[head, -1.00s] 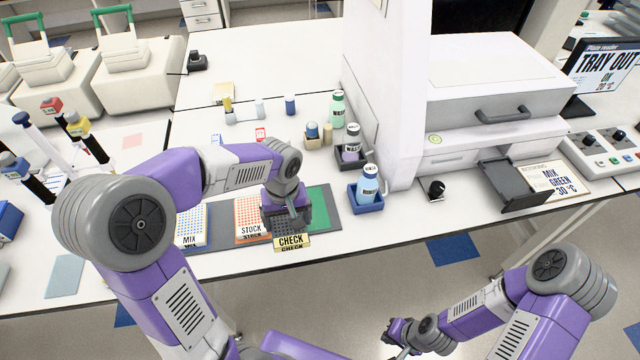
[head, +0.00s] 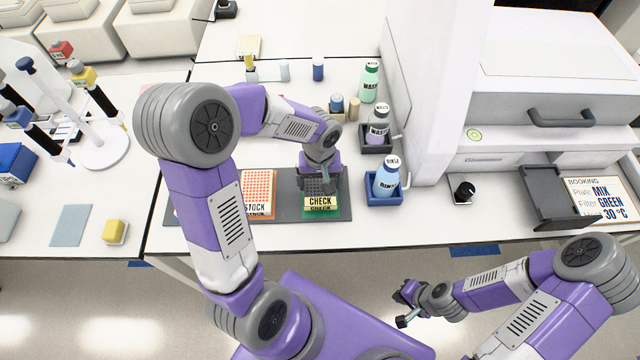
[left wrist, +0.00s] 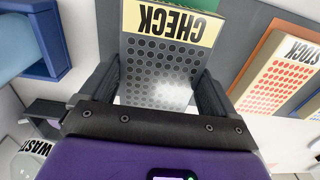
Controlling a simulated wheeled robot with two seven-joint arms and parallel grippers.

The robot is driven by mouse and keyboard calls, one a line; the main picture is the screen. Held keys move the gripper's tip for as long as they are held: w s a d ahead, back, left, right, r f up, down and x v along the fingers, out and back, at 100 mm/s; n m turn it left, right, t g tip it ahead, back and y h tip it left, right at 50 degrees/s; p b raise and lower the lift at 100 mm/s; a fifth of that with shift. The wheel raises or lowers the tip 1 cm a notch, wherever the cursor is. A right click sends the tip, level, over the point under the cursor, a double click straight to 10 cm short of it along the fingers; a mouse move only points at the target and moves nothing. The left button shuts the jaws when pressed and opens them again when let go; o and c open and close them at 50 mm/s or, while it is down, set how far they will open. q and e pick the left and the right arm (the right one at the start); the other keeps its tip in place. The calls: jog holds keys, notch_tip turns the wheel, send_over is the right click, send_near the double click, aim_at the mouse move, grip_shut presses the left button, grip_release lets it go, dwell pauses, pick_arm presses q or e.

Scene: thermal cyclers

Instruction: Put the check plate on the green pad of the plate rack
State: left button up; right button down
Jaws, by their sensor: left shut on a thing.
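The check plate (head: 320,203), dark with a yellow CHECK label, is at the right end of the dark grey plate rack (head: 289,207). Green of the pad (head: 307,213) shows around its lower edge; I cannot tell whether the plate rests on it or hovers just above. My left gripper (head: 320,183) is shut on the check plate from above. In the left wrist view the plate (left wrist: 160,70) sits between both fingers, with a strip of green beyond its label. My right gripper (head: 405,303) is away from the bench at lower right; its jaws are too small to read.
The orange STOCK plate (head: 260,188) stands left of the check plate on the rack. A blue holder with a RINSE bottle (head: 386,178) stands close to the right, with a WASTE bottle (head: 377,128) behind. My left arm hides the rack's left part. An open tray (head: 555,195) is further right.

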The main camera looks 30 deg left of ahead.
aim_at(320, 182)
pick_arm(q)
notch_tip(320, 182, down, 2)
jog(key=shift+w+f, duration=0.1)
jog(key=shift+f+b, duration=0.15)
jog(key=shift+b, duration=0.2)
jog(key=o, duration=0.8)
jog(key=shift+r+p, duration=0.3)
notch_tip(320, 182, up, 12)
jog(key=shift+f+p, duration=0.1)
jog(key=shift+p, duration=0.9)
